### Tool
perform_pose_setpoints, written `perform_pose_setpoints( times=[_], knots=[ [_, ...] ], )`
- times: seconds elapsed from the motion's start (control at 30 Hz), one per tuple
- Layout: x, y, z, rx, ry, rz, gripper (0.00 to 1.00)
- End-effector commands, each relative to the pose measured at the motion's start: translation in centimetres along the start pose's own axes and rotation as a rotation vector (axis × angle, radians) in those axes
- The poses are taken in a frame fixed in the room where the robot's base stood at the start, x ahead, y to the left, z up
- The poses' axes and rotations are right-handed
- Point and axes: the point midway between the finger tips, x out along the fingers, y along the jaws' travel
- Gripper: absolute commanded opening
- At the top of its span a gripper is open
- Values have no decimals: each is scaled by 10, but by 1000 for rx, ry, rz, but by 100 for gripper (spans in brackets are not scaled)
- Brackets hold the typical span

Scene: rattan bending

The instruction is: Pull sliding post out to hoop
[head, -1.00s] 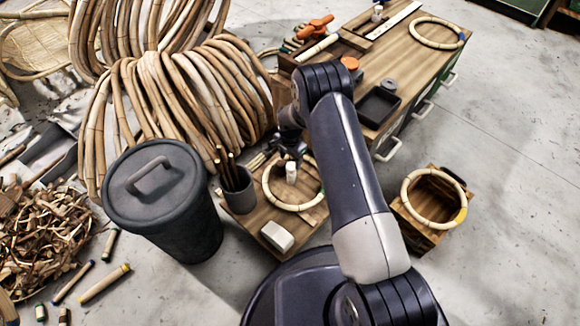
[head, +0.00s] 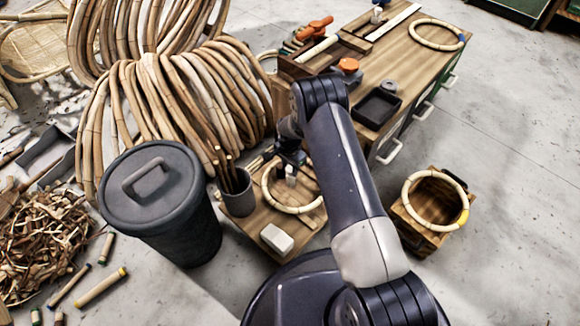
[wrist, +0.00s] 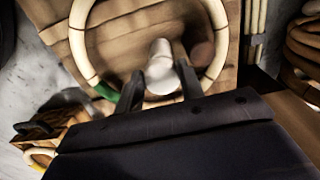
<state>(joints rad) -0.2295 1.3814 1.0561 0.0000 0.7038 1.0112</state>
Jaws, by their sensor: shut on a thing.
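The sliding post is a short pale post (head: 291,180) standing on a small wooden board (head: 246,222). It is inside the pale rattan hoop (head: 290,209) and apart from the parts of the ring that show. In the wrist view, the post (wrist: 160,62) lies between my fingers, inside the hoop (wrist: 80,40), which has a green band at lower left. My gripper (head: 291,160) reaches down from above and is shut on the post, which it partly covers in the head view. The near part of the hoop is hidden behind my gripper in the wrist view.
A white block (head: 277,239) lies on the board's near corner. A dark cup of sticks (head: 238,200) and a lidded grey bin (head: 155,195) stand left. Rattan coils (head: 160,95) rise behind. A workbench (head: 430,65) and a wooden crate with a hoop (head: 430,240) are at right.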

Motion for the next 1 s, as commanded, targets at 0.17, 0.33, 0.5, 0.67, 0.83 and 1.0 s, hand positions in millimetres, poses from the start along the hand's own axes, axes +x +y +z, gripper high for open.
perform_pose_setpoints(
  times=[0.17,0.33,0.5,0.67,0.83,1.0],
  knots=[
    [0,0,0,0,0,0,15],
    [0,0,0,0,0,1,1],
    [0,2,0,1,-1,1,0],
    [-2,24,-1,2,-1,3,0],
    [-2,62,-1,4,-2,4,0],
    [-2,99,-1,3,-1,3,0]
  ],
)
